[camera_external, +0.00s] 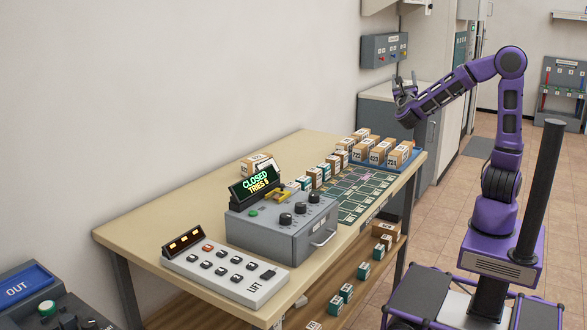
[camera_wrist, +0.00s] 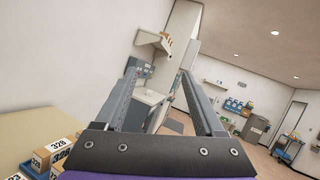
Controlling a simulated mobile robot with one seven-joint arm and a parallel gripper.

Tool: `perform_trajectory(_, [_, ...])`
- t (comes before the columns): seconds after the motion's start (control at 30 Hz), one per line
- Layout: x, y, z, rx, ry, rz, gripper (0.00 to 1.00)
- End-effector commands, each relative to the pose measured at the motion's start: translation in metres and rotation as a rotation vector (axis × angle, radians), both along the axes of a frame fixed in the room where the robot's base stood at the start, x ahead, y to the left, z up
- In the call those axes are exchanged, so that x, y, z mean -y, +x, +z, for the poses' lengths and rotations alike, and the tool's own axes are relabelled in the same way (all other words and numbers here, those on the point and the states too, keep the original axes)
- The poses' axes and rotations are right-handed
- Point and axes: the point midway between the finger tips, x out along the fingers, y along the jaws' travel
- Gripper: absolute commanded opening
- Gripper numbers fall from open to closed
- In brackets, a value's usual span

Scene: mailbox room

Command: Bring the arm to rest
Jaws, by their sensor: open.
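My gripper (camera_external: 404,88) is raised above the far end of the table, at the end of my bent purple arm. Its fingers are apart and empty. In the wrist view, the gripper (camera_wrist: 160,95) has its two dark fingers spread wide, with only the room between them. The wrist camera is tilted and looks across the room toward a far doorway. In the external view the fingers are small, against a grey cabinet.
A wooden table (camera_external: 200,200) holds a grey control box (camera_external: 282,228) with a "CLOSED" display, a LIFT panel (camera_external: 225,272) and several numbered boxes. A blue tray (camera_external: 412,158) of boxes stands below my gripper. A grey cabinet (camera_external: 378,112) stands behind.

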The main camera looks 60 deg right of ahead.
Motion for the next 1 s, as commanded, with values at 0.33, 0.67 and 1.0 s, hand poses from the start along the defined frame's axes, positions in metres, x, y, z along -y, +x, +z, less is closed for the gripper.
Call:
perform_trajectory(0.33, [0.064, -0.008, -0.053, -0.183, 0.178, -0.021, 0.71])
perform_trajectory(0.67, [0.085, -0.054, -0.106, -0.025, 0.627, -0.105, 0.71])
perform_trajectory(1.0, [0.03, -0.132, -0.154, 0.511, 1.367, -0.349, 0.71])
